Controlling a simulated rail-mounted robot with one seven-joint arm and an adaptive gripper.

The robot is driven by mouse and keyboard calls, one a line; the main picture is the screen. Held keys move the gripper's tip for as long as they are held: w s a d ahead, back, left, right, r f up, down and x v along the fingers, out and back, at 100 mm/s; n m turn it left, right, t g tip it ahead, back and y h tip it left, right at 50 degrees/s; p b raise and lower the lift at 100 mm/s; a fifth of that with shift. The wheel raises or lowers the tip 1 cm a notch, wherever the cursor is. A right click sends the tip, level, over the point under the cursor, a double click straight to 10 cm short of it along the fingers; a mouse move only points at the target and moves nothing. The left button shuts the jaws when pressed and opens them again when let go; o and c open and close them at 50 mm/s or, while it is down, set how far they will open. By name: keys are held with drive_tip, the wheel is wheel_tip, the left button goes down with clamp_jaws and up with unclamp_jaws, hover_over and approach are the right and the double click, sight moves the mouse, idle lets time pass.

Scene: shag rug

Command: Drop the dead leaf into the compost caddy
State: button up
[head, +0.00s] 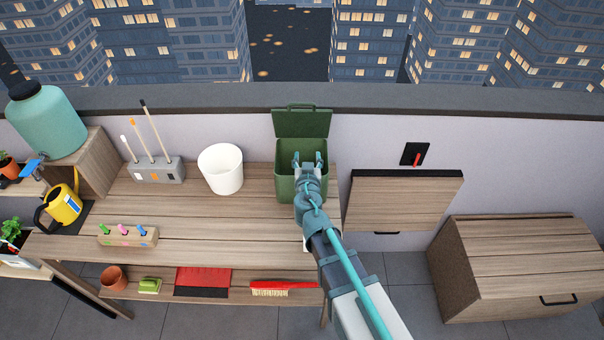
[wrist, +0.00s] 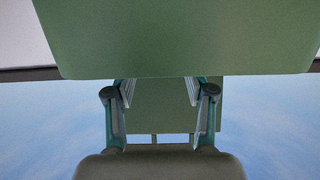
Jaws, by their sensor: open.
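The green compost caddy (head: 286,186) stands at the back right of the wooden bench, its lid (head: 302,123) raised upright behind it. My gripper (head: 309,157) is at the caddy's mouth, its two fingers apart. In the wrist view my gripper (wrist: 160,92) is open with nothing visible between the fingers. A green wall of the caddy (wrist: 175,40) fills the top of that view, and more green shows behind the fingers. I see no dead leaf in either view. The caddy's floor is mostly hidden by my gripper and the front wall.
A white pot (head: 221,172) stands left of the caddy on the bench (head: 180,205). A grey tool block (head: 157,171), a wooden peg block (head: 127,236) and a yellow watering can (head: 64,204) are further left. A folded wooden panel (head: 403,204) hangs to the right.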

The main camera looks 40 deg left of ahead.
drive_tip(key=v, duration=0.9)
drive_tip(key=shift+s+d, duration=0.2)
drive_tip(key=shift+s, duration=0.1)
drive_tip(key=shift+r, duration=0.1)
drive_tip(key=d+f+g+h+b, duration=0.1)
drive_tip(key=d+f+g+h, duration=0.95)
drive_tip(key=d+f, duration=1.85)
drive_tip(key=s+d+f+m+g, duration=0.2)
drive_tip(key=s+d+f+g, duration=0.1)
drive_tip(key=s+d+f, duration=0.2)
drive_tip(key=s+d+f+m+g+b, duration=0.1)
drive_tip(key=s+d+f+m+g, duration=0.1)
drive_tip(key=s+d+f, duration=0.3)
drive_tip(key=s+d+f+m+g+b, duration=0.1)
drive_tip(key=s+d+f+m+g, duration=0.2)
drive_tip(key=s+d, duration=0.9)
wheel_tip(320, 180, down, 3)
drive_tip(key=d, duration=0.2)
drive_tip(key=shift+d+r+g, duration=0.2)
drive_tip(key=shift+d+g, duration=0.05)
drive_tip(key=shift+g, duration=0.1)
